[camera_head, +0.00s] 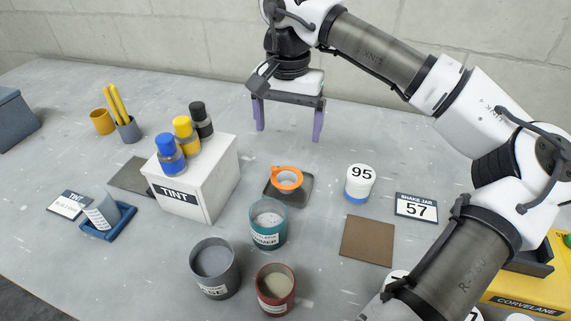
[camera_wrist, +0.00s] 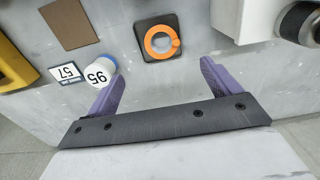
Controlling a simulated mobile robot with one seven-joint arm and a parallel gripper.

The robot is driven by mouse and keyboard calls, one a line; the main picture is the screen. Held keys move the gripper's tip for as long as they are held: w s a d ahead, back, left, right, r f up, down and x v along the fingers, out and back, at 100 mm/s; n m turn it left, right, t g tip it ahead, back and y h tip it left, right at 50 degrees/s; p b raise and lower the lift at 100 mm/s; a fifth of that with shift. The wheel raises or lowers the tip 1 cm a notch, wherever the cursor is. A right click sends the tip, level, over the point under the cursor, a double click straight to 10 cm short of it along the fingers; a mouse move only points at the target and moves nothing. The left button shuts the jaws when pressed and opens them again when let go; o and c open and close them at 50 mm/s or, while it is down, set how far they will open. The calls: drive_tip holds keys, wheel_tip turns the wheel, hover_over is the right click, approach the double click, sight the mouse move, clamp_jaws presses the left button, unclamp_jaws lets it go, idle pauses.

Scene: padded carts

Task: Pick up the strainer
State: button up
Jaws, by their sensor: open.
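The strainer appears to be the small orange ring-shaped piece (camera_head: 287,177) with a short tab, resting at a dark square pad (camera_head: 301,197) in the middle of the table. In the wrist view the orange ring (camera_wrist: 161,41) lies on the dark pad (camera_wrist: 142,27), beyond my fingertips and centred between them. My gripper (camera_head: 288,134) is open and empty, its purple fingers pointing down, above the table behind the strainer. The gripper's fingers (camera_wrist: 162,78) also show wide apart in the wrist view.
A white TINT box (camera_head: 210,190) with several bottles stands left of the strainer. A teal can (camera_head: 268,226) stands close in front, with a grey can (camera_head: 214,270) and a red can (camera_head: 275,290) nearer. A white 95 jar (camera_head: 359,183) stands right, beside a 57 card (camera_head: 416,208).

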approach(287, 173)
wheel_tip(287, 173, down, 2)
drive_tip(key=s, duration=0.2)
drive_tip(key=shift+f+p, duration=0.8)
drive_tip(key=shift+f, duration=2.2)
drive_tip(key=c, duration=1)
drive_tip(key=shift+r, duration=0.1)
wheel_tip(287, 173, up, 20)
drive_tip(key=shift+b, duration=0.55)
